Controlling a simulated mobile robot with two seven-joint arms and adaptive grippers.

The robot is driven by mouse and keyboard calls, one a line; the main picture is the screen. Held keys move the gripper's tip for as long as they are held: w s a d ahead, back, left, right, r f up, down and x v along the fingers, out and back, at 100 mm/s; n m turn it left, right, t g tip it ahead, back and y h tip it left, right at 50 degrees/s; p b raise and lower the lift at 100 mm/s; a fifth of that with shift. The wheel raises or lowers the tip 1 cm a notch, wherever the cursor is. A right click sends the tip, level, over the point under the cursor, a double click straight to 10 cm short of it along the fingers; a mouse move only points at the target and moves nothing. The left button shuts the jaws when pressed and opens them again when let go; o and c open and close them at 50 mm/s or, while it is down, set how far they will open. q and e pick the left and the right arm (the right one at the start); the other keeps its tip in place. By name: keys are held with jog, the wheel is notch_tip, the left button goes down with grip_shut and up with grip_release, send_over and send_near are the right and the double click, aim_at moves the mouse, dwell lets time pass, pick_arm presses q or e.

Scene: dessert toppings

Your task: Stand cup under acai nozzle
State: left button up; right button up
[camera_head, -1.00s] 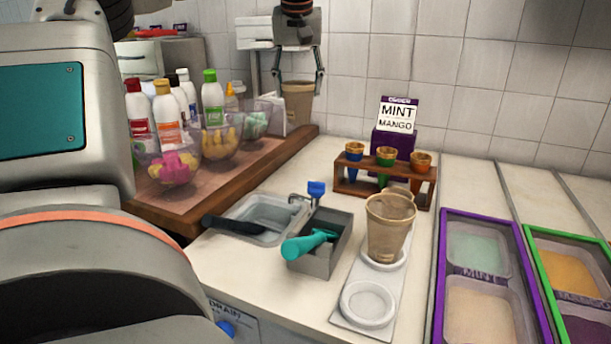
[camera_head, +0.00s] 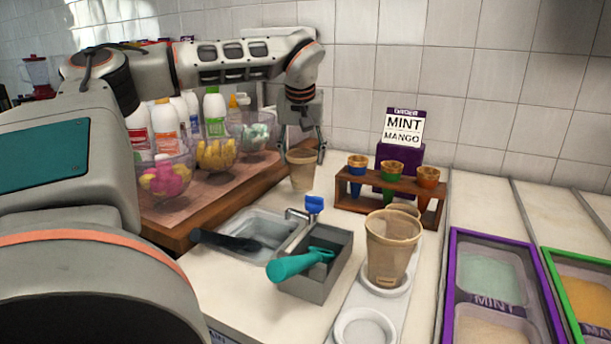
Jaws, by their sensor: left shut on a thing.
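My left gripper (camera_head: 303,150) is shut on a tan paper cup (camera_head: 301,172), held upright by its upper part. The cup is near the back right end of the wooden board; I cannot tell whether its base touches anything. A pale machine (camera_head: 268,33) stands behind my left arm at the back wall, mostly hidden. I cannot make out the acai nozzle. A second tan cup (camera_head: 392,248) stands in a white holder (camera_head: 393,290) on the counter. My right gripper is not in view.
A wooden rack (camera_head: 388,190) of cones and a mint-mango sign (camera_head: 403,127) stand right of the held cup. Bowls and bottles crowd the wooden board (camera_head: 215,220). A small sink (camera_head: 262,232) and a grey bin (camera_head: 325,282) with a teal-handled scoop are in front.

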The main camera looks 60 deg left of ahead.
aim_at(302, 171)
pick_arm(q)
jog(key=shift+f+b, duration=0.35)
jog(key=shift+f, duration=2.05)
jog(key=shift+r, duration=0.15)
jog(key=o, duration=0.9)
